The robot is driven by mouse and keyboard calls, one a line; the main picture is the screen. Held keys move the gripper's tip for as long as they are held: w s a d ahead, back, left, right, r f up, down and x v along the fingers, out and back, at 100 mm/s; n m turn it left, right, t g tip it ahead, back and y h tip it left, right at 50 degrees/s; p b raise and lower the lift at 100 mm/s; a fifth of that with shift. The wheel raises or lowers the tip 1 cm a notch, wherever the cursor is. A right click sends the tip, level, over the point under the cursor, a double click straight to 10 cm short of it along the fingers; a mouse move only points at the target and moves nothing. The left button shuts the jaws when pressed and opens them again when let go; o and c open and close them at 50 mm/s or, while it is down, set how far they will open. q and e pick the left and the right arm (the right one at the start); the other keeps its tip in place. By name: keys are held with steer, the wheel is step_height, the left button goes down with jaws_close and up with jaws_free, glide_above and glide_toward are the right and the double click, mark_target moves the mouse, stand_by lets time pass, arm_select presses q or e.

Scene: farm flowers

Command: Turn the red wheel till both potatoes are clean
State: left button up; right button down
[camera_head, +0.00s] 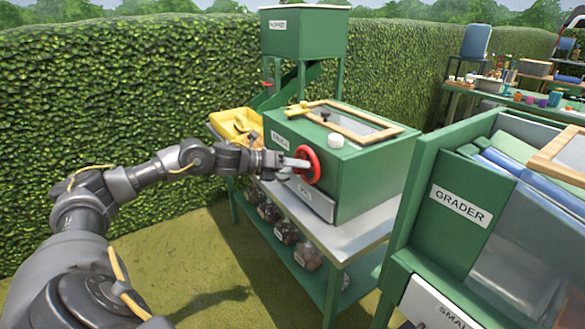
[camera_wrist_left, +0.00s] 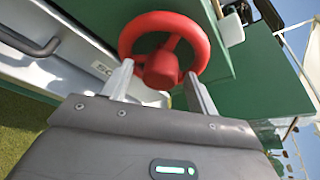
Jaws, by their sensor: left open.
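The red wheel (camera_head: 308,164) is on the front of a green box-shaped machine (camera_head: 372,178) on a metal-topped stand. My left gripper (camera_head: 300,163) is at the wheel. In the left wrist view the red wheel (camera_wrist_left: 165,45) lies just ahead of my left gripper (camera_wrist_left: 160,85), whose two fingers are apart on either side of its lower rim and hub. I cannot tell whether the fingers touch the rim. The potatoes are not visible; the machine's framed lid (camera_head: 352,128) hides its inside. My right gripper is not in view.
A yellow tray (camera_head: 236,124) sits left of the machine. A green hopper (camera_head: 303,35) stands behind it. The grader (camera_head: 458,203) is close on the right. Several jars (camera_head: 287,232) stand on the lower shelf. Grass lies open at the left, before a hedge.

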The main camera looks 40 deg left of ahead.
arm_select(q)
steer(key=shift+s+a, duration=0.1)
steer(key=b+v, duration=0.3)
steer(key=v, duration=0.7)
steer(key=shift+s, duration=0.3)
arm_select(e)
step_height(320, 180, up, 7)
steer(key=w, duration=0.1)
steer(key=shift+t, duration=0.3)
arm_select(q)
steer(key=shift+a+r, duration=0.1)
steer(key=shift+r, duration=0.05)
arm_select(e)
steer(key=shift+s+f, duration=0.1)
